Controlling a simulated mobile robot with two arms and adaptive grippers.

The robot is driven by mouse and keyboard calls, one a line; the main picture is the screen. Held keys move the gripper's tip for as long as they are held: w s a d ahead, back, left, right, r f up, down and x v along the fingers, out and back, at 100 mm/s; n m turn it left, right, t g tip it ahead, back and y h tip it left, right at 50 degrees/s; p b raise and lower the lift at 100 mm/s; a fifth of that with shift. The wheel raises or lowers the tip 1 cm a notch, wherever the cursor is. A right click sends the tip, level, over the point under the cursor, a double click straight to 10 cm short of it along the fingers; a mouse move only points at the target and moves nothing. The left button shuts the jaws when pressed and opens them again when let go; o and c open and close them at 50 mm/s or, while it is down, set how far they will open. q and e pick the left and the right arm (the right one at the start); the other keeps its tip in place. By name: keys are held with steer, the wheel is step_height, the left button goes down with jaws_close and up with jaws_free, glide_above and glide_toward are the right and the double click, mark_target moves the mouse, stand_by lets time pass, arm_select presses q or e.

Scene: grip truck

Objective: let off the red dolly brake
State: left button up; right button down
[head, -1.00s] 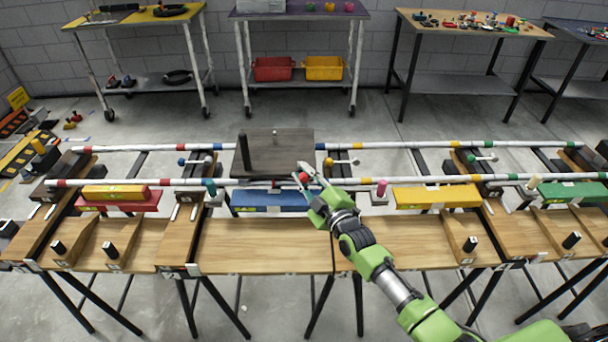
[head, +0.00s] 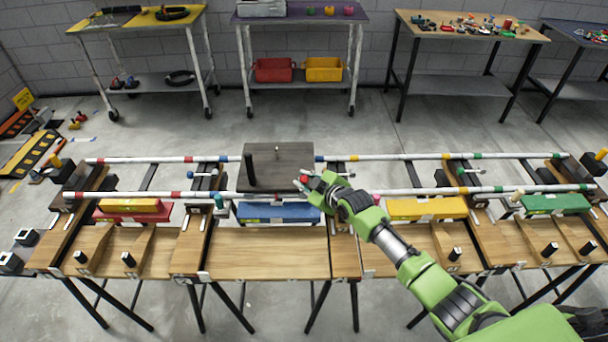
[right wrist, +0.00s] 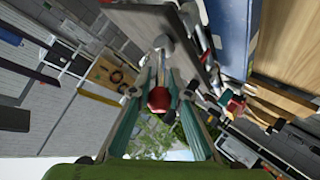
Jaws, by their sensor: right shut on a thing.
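The dolly is a dark grey platform (head: 285,160) with a black post (head: 248,167), sitting across two striped rails in the head view. Its brake has a red knob (head: 304,179) at the near right corner. My right gripper (head: 304,183) is at that corner, shut on the red knob. In the right wrist view the red knob (right wrist: 158,99) shows between the fingers, with the platform's grey underside or edge (right wrist: 150,25) close beside it. The fingers hide part of the brake lever. My left gripper is not in view.
A blue block (head: 278,212) lies below the dolly, with a yellow block (head: 425,208) to its right and a green one (head: 552,203) further on. The wooden bench front (head: 265,255) is clear.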

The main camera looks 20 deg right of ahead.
steer(key=shift+w+d+r+m+g, duration=0.3)
steer(key=shift+w+r+g, duration=0.25)
steer(key=shift+g, duration=0.25)
steer(key=shift+w+g, duration=0.3)
steer(key=shift+g, duration=0.2)
steer(key=shift+w+m+g+y+b, duration=0.4)
steer(key=shift+w+m+g+b, duration=0.15)
steer(key=shift+g+b, duration=0.6)
steer(key=shift+w+d+r+m+g+y+b, duration=0.15)
steer(key=shift+w+g+b, duration=0.2)
steer(key=shift+g+b, duration=0.3)
steer(key=shift+w+d+m+g+y+b, duration=0.15)
steer(key=shift+w+g+b, duration=0.15)
steer(key=shift+g+b, duration=0.35)
steer(key=c, duration=1.9)
jaws_free()
steer(key=shift+w, duration=0.1)
steer(key=shift+r, duration=0.1)
steer(key=v, duration=1.1)
steer(key=shift+s+d+r, duration=0.15)
steer(key=shift+s+r, duration=0.15)
